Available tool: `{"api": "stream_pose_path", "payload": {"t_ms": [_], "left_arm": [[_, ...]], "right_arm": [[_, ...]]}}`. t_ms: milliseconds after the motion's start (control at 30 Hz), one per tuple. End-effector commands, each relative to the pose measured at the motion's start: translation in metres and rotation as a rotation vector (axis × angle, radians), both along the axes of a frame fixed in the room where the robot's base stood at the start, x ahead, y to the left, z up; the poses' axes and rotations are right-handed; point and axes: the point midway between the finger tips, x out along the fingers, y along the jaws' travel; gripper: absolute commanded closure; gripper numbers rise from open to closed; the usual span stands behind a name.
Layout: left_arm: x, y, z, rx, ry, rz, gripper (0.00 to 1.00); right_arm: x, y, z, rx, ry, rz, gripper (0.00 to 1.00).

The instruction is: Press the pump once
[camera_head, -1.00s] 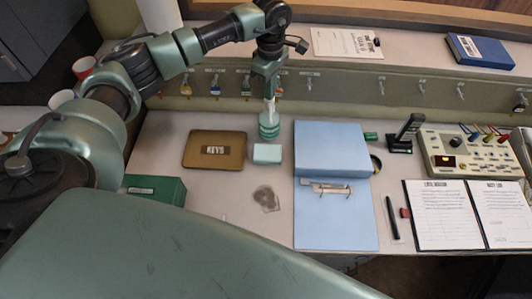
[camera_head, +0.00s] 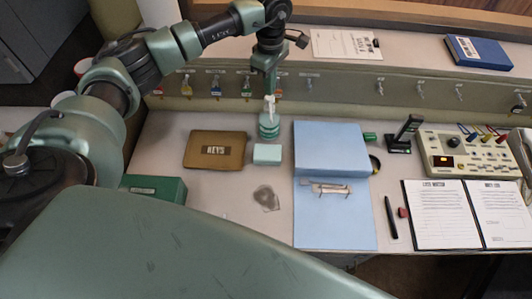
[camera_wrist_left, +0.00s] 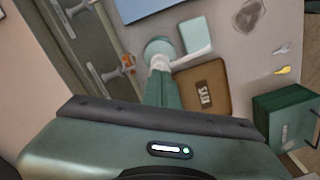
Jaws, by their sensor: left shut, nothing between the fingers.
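The pump bottle (camera_head: 268,128) is teal and round with a white pump head (camera_head: 269,105). It stands upright on the desk near the back panel, behind a pale mint box (camera_head: 267,154). My left gripper (camera_head: 271,92) is shut and empty, pointing down just above the pump head. Whether its fingertips touch the pump head I cannot tell. In the left wrist view the shut fingers (camera_wrist_left: 160,66) lie in line with the bottle (camera_wrist_left: 158,46) and partly hide it. My right gripper is not in view.
A brown KEYS case (camera_head: 214,150) lies left of the bottle, and a blue clipboard (camera_head: 332,220) lies to the right. A hook rail (camera_head: 340,85) with hanging keys runs behind. A green box (camera_head: 155,189) stands at the left. Desk space in front of the mint box is mostly clear.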

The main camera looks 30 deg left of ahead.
Motion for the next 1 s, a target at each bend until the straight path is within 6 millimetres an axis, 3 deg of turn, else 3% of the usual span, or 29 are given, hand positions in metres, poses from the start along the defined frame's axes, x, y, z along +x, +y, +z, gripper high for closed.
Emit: {"api": "stream_pose_path", "payload": {"t_ms": [567, 1000], "left_arm": [[0.000, 0.000, 0.057, 0.000, -0.002, 0.001, 1.00], [0.000, 0.000, 0.058, 0.000, 0.000, 0.000, 1.00]], "right_arm": [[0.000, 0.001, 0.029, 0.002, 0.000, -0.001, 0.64], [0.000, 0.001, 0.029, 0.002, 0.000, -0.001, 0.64]]}}
